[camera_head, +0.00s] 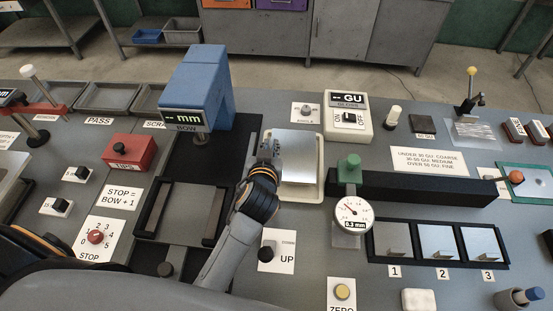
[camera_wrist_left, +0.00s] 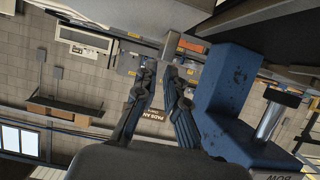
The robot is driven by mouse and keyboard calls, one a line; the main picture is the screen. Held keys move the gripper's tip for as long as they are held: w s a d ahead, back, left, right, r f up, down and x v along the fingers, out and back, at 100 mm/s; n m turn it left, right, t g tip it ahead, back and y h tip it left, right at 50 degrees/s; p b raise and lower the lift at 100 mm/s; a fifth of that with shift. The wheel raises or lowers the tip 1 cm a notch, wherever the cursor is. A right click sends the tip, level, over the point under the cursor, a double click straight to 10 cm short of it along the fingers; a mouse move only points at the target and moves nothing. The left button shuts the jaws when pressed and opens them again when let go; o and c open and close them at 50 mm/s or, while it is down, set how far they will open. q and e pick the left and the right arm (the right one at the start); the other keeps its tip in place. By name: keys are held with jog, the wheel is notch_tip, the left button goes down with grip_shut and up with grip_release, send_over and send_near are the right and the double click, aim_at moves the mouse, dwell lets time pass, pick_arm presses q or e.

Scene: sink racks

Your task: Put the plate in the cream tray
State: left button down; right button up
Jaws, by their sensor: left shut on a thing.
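The plate (camera_head: 302,160) is a flat, shiny silver rectangle right of the middle in the head view. It lies over the cream tray (camera_head: 299,196), whose pale rim shows below it and along its right side. I cannot tell whether the plate rests on the tray floor or hangs just above it. My left gripper (camera_head: 276,146) is at the plate's left edge, shut on it. In the left wrist view, the fingers (camera_wrist_left: 162,75) reach upward close together; the plate is not clear there. My right gripper is not in view.
A blue BOW gauge (camera_head: 196,92) stands to the left over a dark fixture. A cream GU meter (camera_head: 348,116) is just right of the tray. A dial gauge (camera_head: 353,213) with a green knob stands lower right. An UP lever (camera_head: 267,254) is beside my forearm.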

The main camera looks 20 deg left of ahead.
pick_arm(q)
jog(key=shift+f, duration=0.95)
notch_tip(320, 180, down, 3)
jog(key=shift+a+f, duration=0.15)
jog(key=shift+f, duration=0.15)
jog(key=c, duration=1.4)
grip_release()
jog(key=shift+f, duration=0.1)
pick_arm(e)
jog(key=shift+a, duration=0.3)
